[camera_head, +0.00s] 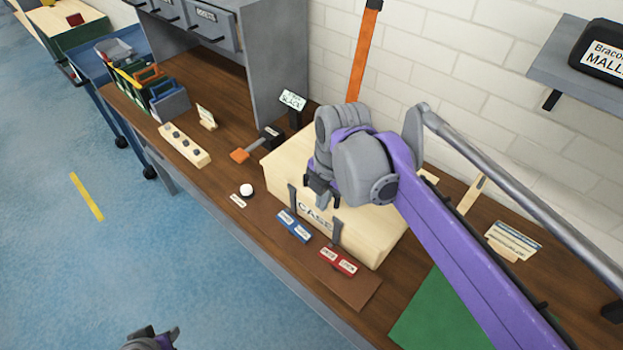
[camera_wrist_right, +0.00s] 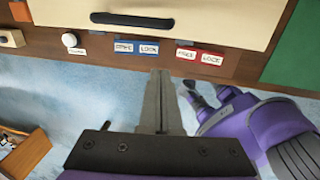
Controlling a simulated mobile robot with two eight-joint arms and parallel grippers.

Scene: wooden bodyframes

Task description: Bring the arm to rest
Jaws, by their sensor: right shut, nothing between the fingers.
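My left gripper (camera_head: 152,334) shows only partly at the bottom edge of the head view, away from the bench. It is too small and cut off to judge its jaws.
A grey cabinet (camera_head: 275,60) stands behind.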

